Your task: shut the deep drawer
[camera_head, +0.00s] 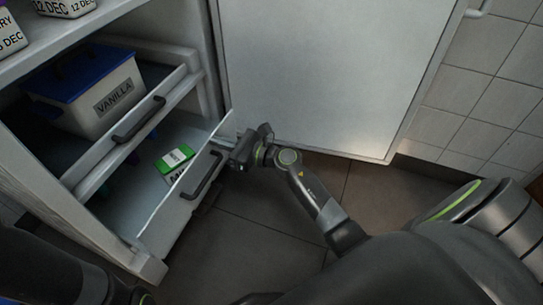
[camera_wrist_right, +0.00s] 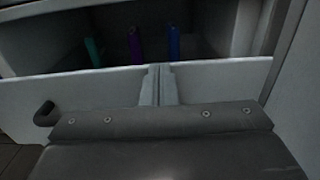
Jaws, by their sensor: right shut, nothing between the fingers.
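The deep drawer (camera_head: 207,182) is the lower one in the white cabinet. It stands pulled out, with a dark bar handle (camera_head: 203,176) on its white front. A green and white package (camera_head: 175,158) lies inside. In the right wrist view the drawer's front (camera_wrist_right: 215,81) crosses the picture, with the handle (camera_wrist_right: 44,113) at left. My right gripper (camera_head: 236,150) is shut and empty at the front's right-hand part, beside the handle. Its fingertips (camera_wrist_right: 157,78) appear at or very close to the front; contact is unclear. My left gripper does not show.
A shallower drawer (camera_head: 166,87) above holds a vanilla tub (camera_head: 99,93) with a blue lid. The white cabinet door (camera_head: 320,70) stands open at right. Teal (camera_wrist_right: 93,52), purple (camera_wrist_right: 135,45) and blue (camera_wrist_right: 173,43) items show behind the drawer front. Tiled floor (camera_head: 260,225) lies in front.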

